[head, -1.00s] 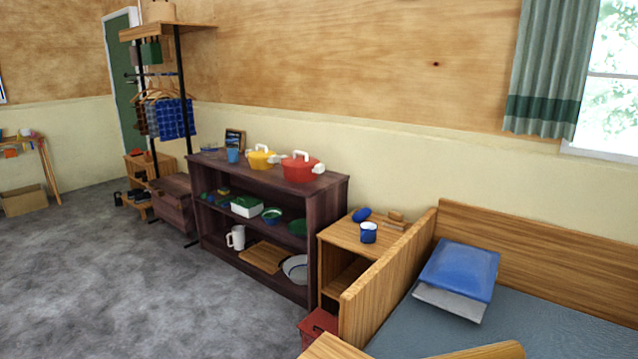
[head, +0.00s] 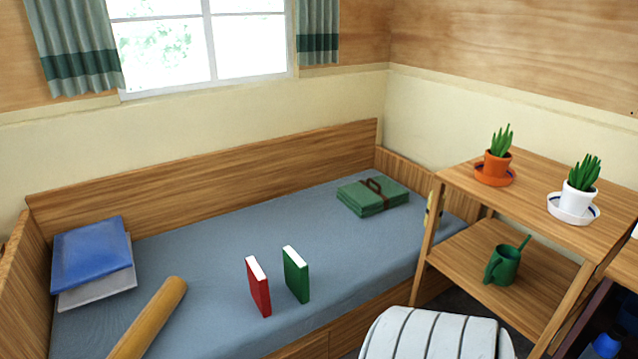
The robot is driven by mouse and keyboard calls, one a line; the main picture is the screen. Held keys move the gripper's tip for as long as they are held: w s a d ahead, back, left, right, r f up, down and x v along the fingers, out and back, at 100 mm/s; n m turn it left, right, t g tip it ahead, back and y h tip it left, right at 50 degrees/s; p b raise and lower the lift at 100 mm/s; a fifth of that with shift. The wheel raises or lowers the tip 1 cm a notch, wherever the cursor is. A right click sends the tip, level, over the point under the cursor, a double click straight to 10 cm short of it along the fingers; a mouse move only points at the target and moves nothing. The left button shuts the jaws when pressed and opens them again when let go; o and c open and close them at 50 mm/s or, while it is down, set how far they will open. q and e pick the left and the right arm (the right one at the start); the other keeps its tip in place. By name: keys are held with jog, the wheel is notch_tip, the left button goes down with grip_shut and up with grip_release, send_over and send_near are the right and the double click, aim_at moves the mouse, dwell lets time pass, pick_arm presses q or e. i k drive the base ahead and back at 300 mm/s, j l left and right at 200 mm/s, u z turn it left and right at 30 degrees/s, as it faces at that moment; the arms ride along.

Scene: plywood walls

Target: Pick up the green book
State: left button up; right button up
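The green book (head: 297,275) stands upright on the blue-grey mattress of the bed, near its front edge, with its white page edge facing up. A red book (head: 258,287) stands upright just to its left, with a small gap between them. Neither of my grippers is in view.
The bed (head: 200,255) has wooden boards at the back and ends. A blue pillow (head: 88,253) lies at its left, a folded green blanket with a strap (head: 372,197) at its far right. A wooden shelf (head: 520,195) with potted plants and a green watering can (head: 503,264) stands right.

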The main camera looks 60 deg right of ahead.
aim_at(296, 269)
jog(key=z, duration=1.8)
